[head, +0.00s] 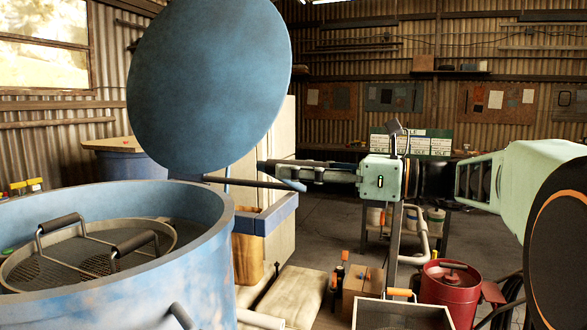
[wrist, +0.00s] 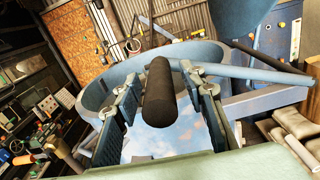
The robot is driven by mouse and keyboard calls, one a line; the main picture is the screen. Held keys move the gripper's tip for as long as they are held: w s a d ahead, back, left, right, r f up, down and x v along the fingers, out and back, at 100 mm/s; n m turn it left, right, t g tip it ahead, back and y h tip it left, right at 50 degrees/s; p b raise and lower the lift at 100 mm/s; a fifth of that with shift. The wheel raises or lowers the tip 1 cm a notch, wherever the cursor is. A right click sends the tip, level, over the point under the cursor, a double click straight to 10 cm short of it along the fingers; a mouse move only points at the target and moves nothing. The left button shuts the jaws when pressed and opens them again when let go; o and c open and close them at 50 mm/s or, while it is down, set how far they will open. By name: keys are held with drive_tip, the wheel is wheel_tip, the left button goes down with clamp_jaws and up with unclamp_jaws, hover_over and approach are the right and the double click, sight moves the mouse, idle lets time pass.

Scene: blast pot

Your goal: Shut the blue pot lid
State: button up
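The blue pot (head: 205,265) stands at the left in the head view, its top open. Its round blue lid (head: 210,85) stands raised, nearly upright, above the pot's back right rim. A bar with a dark grip (head: 240,182) sticks out to the right below the lid. My gripper (head: 268,172) reaches in from the right beside this grip. In the wrist view, the dark grip (wrist: 158,95) lies between my spread fingers, with gaps visible on both sides. The pot (wrist: 95,95) shows behind it, and part of the lid (wrist: 243,12) shows at top right.
A mesh screen (head: 80,262) with two dark-gripped handles sits in the pot. A red canister (head: 450,285), sacks (head: 295,295) and a crate (head: 400,315) stand low at front right. Open floor shows beyond the bench.

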drive_tip(key=shift+w+a, duration=0.2)
drive_tip(key=shift+a, duration=0.25)
drive_tip(key=shift+c, duration=0.2)
clamp_jaws()
